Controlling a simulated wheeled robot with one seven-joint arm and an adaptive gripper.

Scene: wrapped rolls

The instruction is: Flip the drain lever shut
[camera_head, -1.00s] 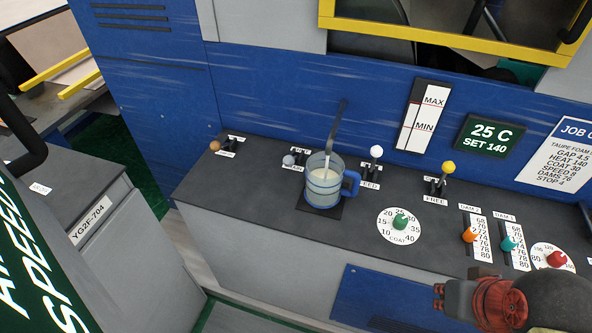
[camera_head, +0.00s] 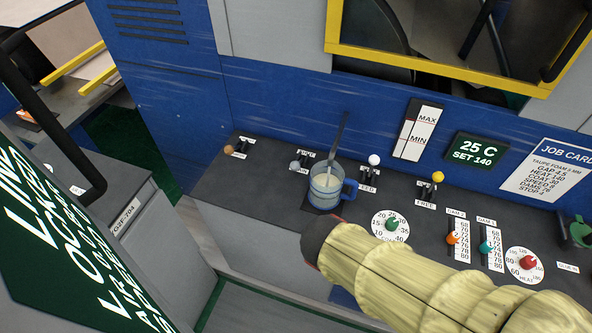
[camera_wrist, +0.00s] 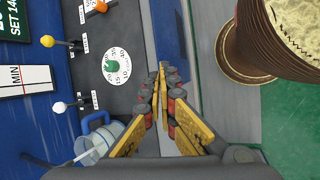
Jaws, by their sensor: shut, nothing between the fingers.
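The console's levers stand in a row: a brown-knobbed lever (camera_head: 230,149), a grey-knobbed lever (camera_head: 296,165), a white-knobbed lever (camera_head: 374,161) and a yellow-knobbed lever (camera_head: 437,178). Their small labels are mostly too blurred to read, so I cannot tell for sure which is the drain lever. The grey-knobbed one stands just left of the mug. My gripper (camera_wrist: 162,68) is shut and empty, over the console's front edge in the wrist view. My sleeved arm hides it in the head view. The white-knobbed lever (camera_wrist: 60,107) and yellow-knobbed lever (camera_wrist: 48,41) show left of it.
A clear mug (camera_head: 325,187) with a blue handle, pale liquid and a grey stirrer stands between the grey and white levers, and shows low in the wrist view (camera_wrist: 97,143). Dials and sliders fill the right. The console top (camera_head: 262,190) is bare at the front left.

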